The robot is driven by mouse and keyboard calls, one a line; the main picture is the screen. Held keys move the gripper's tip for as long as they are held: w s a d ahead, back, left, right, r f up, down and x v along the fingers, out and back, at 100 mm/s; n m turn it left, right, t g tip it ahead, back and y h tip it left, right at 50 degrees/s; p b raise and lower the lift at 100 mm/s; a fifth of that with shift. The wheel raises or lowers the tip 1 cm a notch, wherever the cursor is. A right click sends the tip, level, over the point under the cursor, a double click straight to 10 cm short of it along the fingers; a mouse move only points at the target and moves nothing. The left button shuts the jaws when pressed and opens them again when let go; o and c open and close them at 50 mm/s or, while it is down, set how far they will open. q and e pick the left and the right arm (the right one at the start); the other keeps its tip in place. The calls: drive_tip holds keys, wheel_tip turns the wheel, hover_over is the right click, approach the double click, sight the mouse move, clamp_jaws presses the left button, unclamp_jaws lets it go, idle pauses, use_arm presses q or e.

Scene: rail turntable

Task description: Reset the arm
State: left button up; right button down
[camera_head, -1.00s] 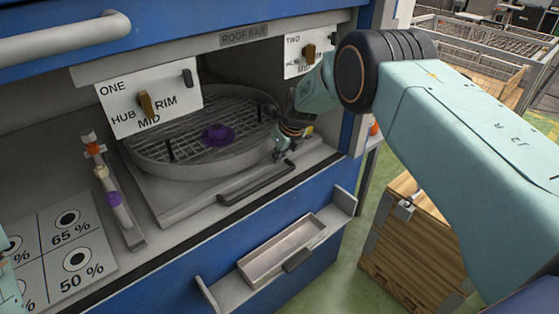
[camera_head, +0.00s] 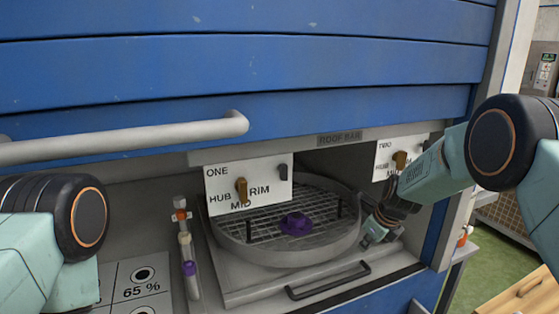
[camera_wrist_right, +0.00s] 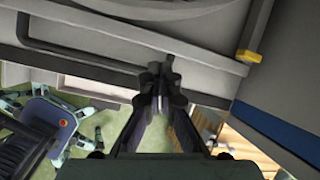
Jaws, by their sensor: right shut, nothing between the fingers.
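My right arm comes in from the right in the head view. Its gripper (camera_head: 374,234) hangs beside the right rim of the round turntable (camera_head: 285,254), near the front of the cabinet opening. In the right wrist view the right gripper's fingers (camera_wrist_right: 160,85) are together with nothing between them, above the front ledge and the dark handle bar (camera_wrist_right: 75,52). My left arm shows only as a joint and links at the left edge of the head view; its gripper is out of frame.
A purple hub (camera_head: 296,224) sits on the turntable's mesh. Signs ONE (camera_head: 222,190) and TWO (camera_head: 388,148) hang above it with brown levers. A blue shutter with a grey bar (camera_head: 120,143) is overhead. A wooden crate (camera_head: 520,296) is lower right.

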drive_tip(key=shift+d+f+n+t, duration=0.15)
drive_tip(key=shift+f+n+t, duration=0.15)
drive_tip(key=shift+n, duration=0.6)
drive_tip(key=s+f+n, duration=0.1)
drive_tip(key=f+n, duration=0.1)
drive_tip(key=s+f+n, duration=0.2)
drive_tip(key=n, duration=0.1)
drive_tip(key=s+f+n+h, duration=0.1)
drive_tip(key=f+n, duration=0.1)
drive_tip(key=n, duration=0.1)
drive_tip(key=shift+s+d, duration=0.35)
drive_tip(key=s+f+n+b, duration=0.2)
drive_tip(key=s+f+n, duration=0.8)
drive_tip(key=s, duration=0.4)
drive_tip(key=s+a+f+n+g+b, duration=0.1)
drive_tip(key=s+f+n, duration=0.1)
drive_tip(key=s, duration=0.8)
drive_tip(key=s+a+f+n+g+b, duration=0.1)
drive_tip(key=s+f+n+g+b, duration=0.1)
drive_tip(key=s, duration=0.8)
drive_tip(key=s+a+f+n+g+b, duration=0.1)
drive_tip(key=s+f+n+g+b, duration=0.1)
drive_tip(key=s, duration=0.9)
drive_tip(key=shift+a+f+n, duration=0.3)
drive_tip(key=shift+f+n, duration=0.55)
drive_tip(key=shift+n, duration=0.35)
